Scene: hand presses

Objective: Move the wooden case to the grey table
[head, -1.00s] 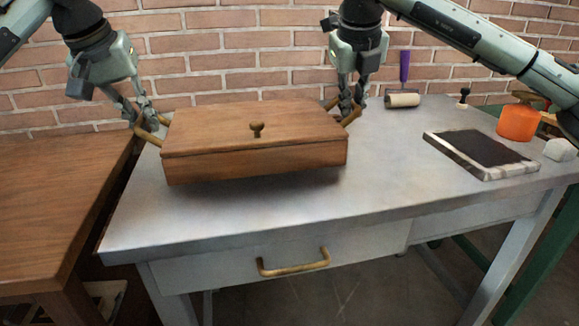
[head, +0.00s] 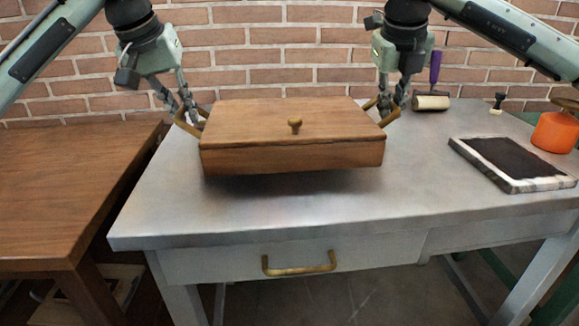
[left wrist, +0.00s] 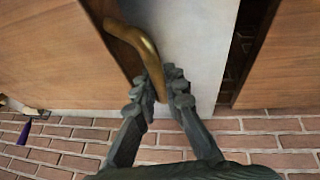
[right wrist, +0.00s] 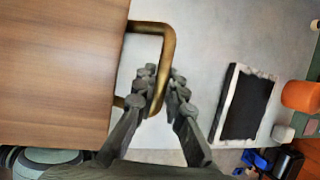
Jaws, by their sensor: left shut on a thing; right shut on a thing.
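My left gripper (head: 187,112) is shut on the left handle, which also shows in the left wrist view (left wrist: 140,45). My right gripper (head: 388,108) is shut on the right handle, seen in the right wrist view (right wrist: 168,55). The case's underside is hidden.
A brown wooden table (head: 75,190) stands at the left, across a narrow gap. On the grey table's right are a black slab with a pale frame (head: 510,162), an orange pot (head: 555,132), a roller (head: 430,103) and a small black-knobbed tool (head: 498,103). The table's front is clear.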

